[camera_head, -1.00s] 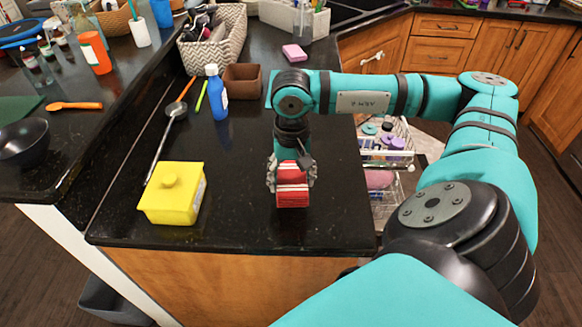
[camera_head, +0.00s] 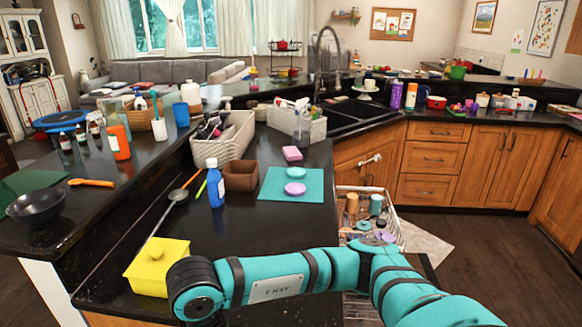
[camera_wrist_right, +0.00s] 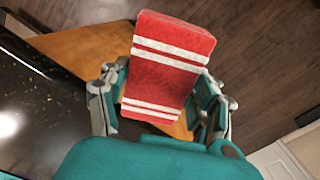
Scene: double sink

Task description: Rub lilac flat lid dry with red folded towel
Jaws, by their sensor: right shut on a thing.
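The lilac flat lid (camera_head: 295,188) lies on a teal mat (camera_head: 312,192) on the black counter, with a round teal piece (camera_head: 295,173) just behind it. My right gripper (camera_wrist_right: 160,98) is shut on the red folded towel (camera_wrist_right: 172,62), which has white stripes, in the right wrist view. The towel is over or beyond the counter's edge. In the head view my right arm crosses the bottom, well in front of the mat, and its gripper and the towel are out of sight there. My left gripper is in no view.
A yellow lidded box (camera_head: 152,268) stands at the near left. A blue bottle (camera_head: 215,183), brown box (camera_head: 240,177) and ladle (camera_head: 176,197) are left of the mat. A pink sponge (camera_head: 292,153) lies behind it. An open rack (camera_head: 372,222) is at the right. The counter before the mat is clear.

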